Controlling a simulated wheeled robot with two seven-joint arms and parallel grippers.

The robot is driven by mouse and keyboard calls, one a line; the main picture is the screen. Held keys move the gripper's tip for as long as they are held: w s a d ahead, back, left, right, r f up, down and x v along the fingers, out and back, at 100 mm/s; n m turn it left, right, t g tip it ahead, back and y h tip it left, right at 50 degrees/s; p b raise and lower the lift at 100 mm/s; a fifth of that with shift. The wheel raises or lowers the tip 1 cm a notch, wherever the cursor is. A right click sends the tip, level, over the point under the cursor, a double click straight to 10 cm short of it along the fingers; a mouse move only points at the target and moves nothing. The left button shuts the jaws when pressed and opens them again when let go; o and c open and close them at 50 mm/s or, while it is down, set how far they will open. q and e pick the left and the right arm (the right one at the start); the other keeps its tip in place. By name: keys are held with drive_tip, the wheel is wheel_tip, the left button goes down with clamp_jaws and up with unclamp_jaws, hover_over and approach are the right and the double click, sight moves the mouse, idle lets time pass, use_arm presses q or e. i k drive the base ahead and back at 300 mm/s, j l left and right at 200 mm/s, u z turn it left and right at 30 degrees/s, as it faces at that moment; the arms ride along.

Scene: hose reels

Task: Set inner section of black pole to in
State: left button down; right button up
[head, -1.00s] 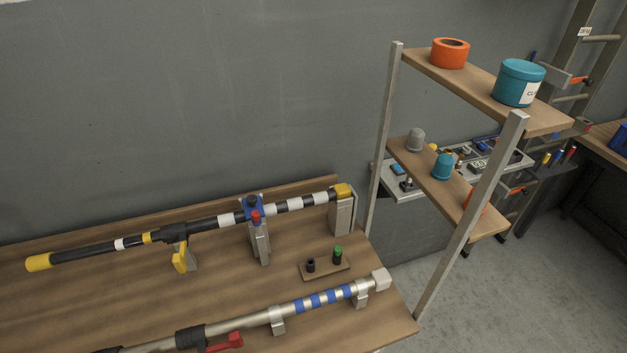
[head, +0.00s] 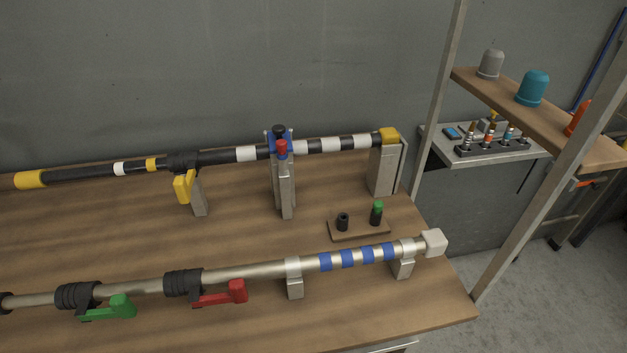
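The black pole (head: 218,157) lies on grey stands along the back of the wooden table. Its thin inner section (head: 80,174) sticks out to the left, with a white band, a yellow band and a yellow end cap (head: 30,180). A black collar with a yellow lever (head: 184,187) sits where the inner section meets the thicker outer tube. The outer tube has white bands and a yellow cap (head: 389,135) at its right end. Neither of my grippers shows in the head view.
A silver pole (head: 235,273) with blue bands, a green lever (head: 122,306) and a red lever (head: 237,291) lies along the front. A small board (head: 358,232) carries two plugs. A shelf rack (head: 540,118) stands at the right.

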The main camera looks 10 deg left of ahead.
sight(31, 179)
drive_tip(key=u, duration=1.35)
drive_tip(key=j+z, duration=0.3)
drive_tip(key=j, duration=0.15)
